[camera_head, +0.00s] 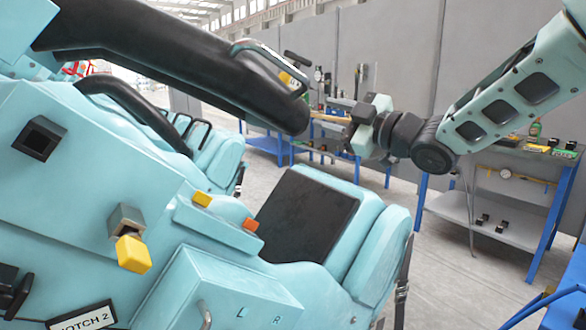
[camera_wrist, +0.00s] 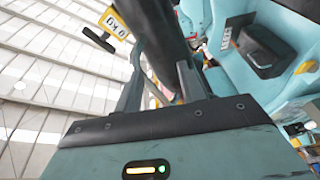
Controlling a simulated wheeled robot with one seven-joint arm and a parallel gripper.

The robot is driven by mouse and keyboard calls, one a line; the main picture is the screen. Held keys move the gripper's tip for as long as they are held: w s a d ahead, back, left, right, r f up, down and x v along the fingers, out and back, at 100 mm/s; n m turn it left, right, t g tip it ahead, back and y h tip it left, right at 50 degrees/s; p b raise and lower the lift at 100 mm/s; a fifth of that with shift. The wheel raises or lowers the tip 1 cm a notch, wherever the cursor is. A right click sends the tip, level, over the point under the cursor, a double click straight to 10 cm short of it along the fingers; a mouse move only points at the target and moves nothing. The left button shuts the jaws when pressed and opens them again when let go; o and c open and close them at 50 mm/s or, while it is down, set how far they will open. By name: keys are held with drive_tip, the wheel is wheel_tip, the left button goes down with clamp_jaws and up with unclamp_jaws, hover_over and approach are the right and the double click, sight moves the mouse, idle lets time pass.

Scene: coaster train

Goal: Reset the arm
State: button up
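My gripper (camera_head: 322,134) is in the middle of the head view, at the end of my arm that comes in from the upper right. Its fingers point left, close to the end of a thick black padded restraint bar (camera_head: 190,60). In the wrist view, the two fingers of my gripper (camera_wrist: 160,84) stand apart, so it is open. The black bar (camera_wrist: 153,35) shows between and beyond them. I see nothing clearly held, and I cannot tell whether a finger touches the bar.
The light-blue coaster car (camera_head: 90,190) with a black seat pad (camera_head: 307,212) fills the left and lower middle. A yellow block (camera_head: 133,254) sticks out on its side. A workbench (camera_head: 510,205) with tools stands at right. Open grey floor (camera_head: 455,270) lies between.

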drive_tip(key=s+a+f+m+g+h+p, duration=0.1)
drive_tip(key=s+f+m+g+h+p, duration=0.45)
drive_tip(key=s+f+m+h, duration=0.65)
drive_tip(key=s+d+f+g, duration=0.1)
drive_tip(key=s+f+g, duration=0.1)
drive_tip(key=s, duration=0.6)
drive_tip(key=s+d+f+g+h+p, duration=0.1)
drive_tip(key=s+d+f+g, duration=0.1)
drive_tip(key=s, duration=0.7)
drive_tip(key=s+d+f+g+h, duration=0.1)
drive_tip(key=s+d+g, duration=0.1)
drive_tip(key=s, duration=0.7)
drive_tip(key=shift+d+f+n+g, duration=0.2)
drive_tip(key=shift+f+n+g, duration=0.15)
drive_tip(key=shift+g, duration=0.5)
